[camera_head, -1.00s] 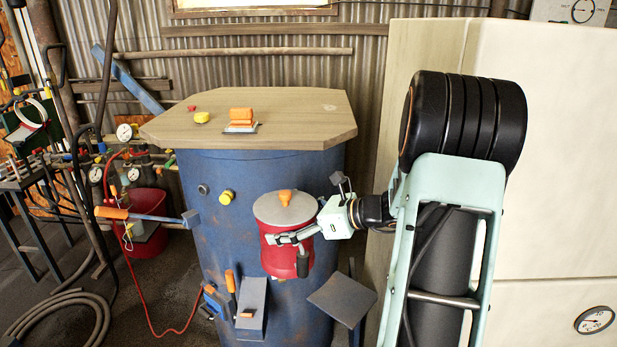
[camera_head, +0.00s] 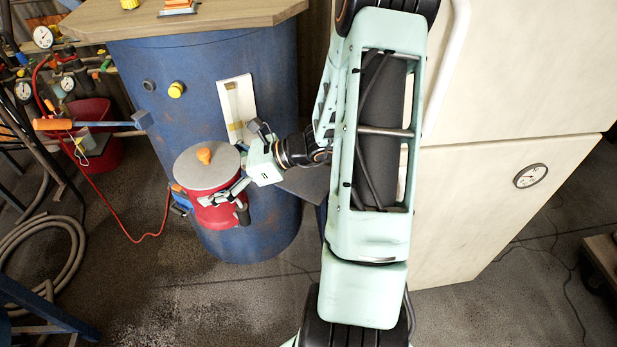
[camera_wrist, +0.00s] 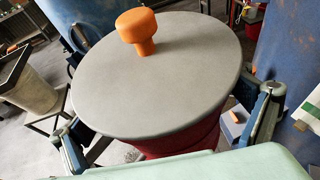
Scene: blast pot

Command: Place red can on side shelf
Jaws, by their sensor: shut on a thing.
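The red can (camera_head: 213,215) has a grey lid with an orange knob and stands upright in front of the blue drum. My gripper (camera_head: 225,206) is shut on the can, with fingers on either side of its body below the lid. In the wrist view the can's grey lid (camera_wrist: 165,75) fills the middle, with a finger on each side. A small blue shelf (camera_head: 180,202) with an orange-handled item shows at the can's left and is mostly hidden behind it. I cannot tell whether the can touches it. A grey plate-like shelf (camera_head: 306,184) is at the right, partly behind my arm.
The blue drum (camera_head: 262,215) carries a wooden top (camera_head: 230,14). A blue bar with an orange handle (camera_head: 85,124) sticks out at its left. A red bucket (camera_head: 105,150), hoses and gauges stand further left. A cream cabinet (camera_head: 480,215) is at the right. The floor in front is clear.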

